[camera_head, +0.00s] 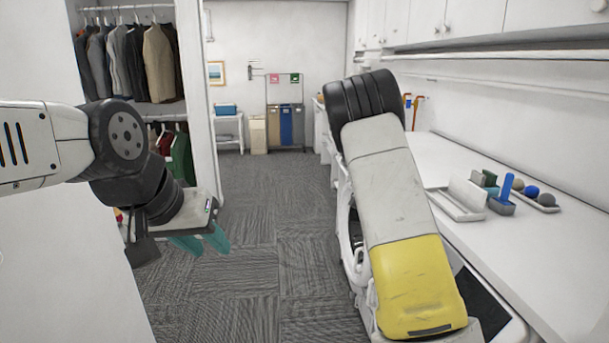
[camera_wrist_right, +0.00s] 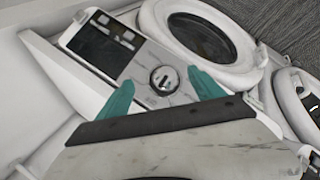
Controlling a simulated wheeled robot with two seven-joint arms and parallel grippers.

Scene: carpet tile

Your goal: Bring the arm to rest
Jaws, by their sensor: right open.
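My left gripper (camera_head: 200,242) hangs at the left of the head view, over the carpet by the closet. Its teal fingers show below the wrist, apart from each other and with nothing between them. My right arm, white with a yellow section, crosses the right of the head view in front of the counter, and its gripper is hidden there. In the right wrist view, my right gripper (camera_wrist_right: 160,92) is open, its two teal fingers wide apart and empty. Beyond them is a washing machine's control panel (camera_wrist_right: 150,70) with a round knob (camera_wrist_right: 164,79).
A white counter (camera_head: 480,240) runs along the right, bearing a white tray (camera_head: 456,204), a blue-handled brush (camera_head: 506,190) and a tray of balls (camera_head: 534,201). Front-loading machines (camera_wrist_right: 208,40) stand close to my right gripper. The carpeted aisle (camera_head: 270,205) is clear. A clothes closet (camera_head: 135,60) is at left.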

